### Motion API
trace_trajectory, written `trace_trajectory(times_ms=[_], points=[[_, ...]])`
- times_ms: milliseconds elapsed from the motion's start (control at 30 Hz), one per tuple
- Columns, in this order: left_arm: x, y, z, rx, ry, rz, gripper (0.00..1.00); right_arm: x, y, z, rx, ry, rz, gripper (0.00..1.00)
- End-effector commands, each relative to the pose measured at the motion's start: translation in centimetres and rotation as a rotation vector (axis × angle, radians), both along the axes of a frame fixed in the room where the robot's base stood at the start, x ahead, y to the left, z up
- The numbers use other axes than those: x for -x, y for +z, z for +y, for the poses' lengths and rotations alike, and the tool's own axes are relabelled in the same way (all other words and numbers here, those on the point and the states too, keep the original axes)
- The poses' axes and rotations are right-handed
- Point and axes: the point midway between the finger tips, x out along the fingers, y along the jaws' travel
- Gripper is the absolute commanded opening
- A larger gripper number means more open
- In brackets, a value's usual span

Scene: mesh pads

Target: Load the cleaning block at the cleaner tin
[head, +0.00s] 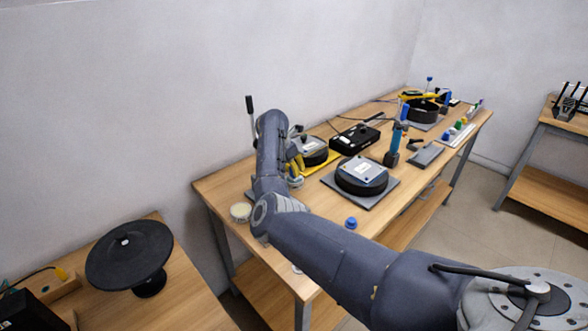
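A small round tin with a pale cream top (240,211), which looks like the cleaner tin, sits near the left end of the long wooden table. I cannot pick out the cleaning block for certain. My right arm reaches in from the lower right, across the table's front edge, and bends up beside the tin. Its gripper end (296,180) is mostly hidden behind the arm links, to the right of the tin. Whether it is open, shut or holding something does not show. My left gripper is out of view.
A black disc on a grey pad (335,182) lies mid-table. A similar disc by a yellow frame (325,163) and a black box (345,143) stand behind. A blue-topped object (351,223) is near the front edge. A black round stand (150,285) occupies the left table.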

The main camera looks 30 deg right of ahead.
Motion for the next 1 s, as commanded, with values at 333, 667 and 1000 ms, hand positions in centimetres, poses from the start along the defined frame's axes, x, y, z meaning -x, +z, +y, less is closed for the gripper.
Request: trace_trajectory(times_ms=[333, 667, 1000], points=[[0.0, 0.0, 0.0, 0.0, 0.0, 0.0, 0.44, 0.0, 0.2, 0.0, -0.001, 0.0, 0.0, 0.0], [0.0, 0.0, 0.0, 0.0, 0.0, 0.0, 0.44, 0.0, 2.4, 0.0, 0.0, 0.0, -0.001, 0.0], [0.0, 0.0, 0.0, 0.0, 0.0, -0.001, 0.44, 0.0, 4.7, 0.0, 0.001, 0.0, -0.001, 0.0]])
